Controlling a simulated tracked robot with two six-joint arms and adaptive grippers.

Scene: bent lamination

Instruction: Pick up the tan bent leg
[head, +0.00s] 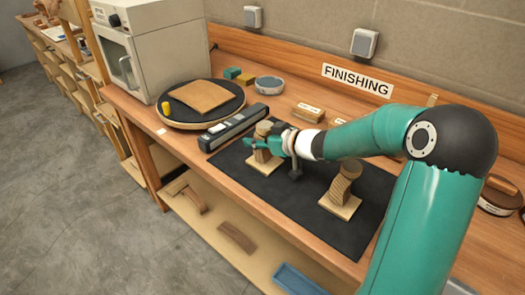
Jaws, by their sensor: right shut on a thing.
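A tan bent leg (263,129) stands upright on a pale square base on the black mat (300,205), at the mat's far left part. My right gripper (257,146) reaches it from the right and is shut on it. The fingers cover part of its middle, so the exact contact is hidden. A similar brown curved piece (346,178) stands on a second pale base (339,206) to the right, apart from the gripper. My left gripper is not in view.
A long black and grey tool (234,126) lies behind the mat. A round turntable (177,119) holds a tan curved sheet (200,96) and a yellow piece. A white oven-like machine (158,50) stands at the back left. Curved wood pieces (237,237) lie on the lower shelf.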

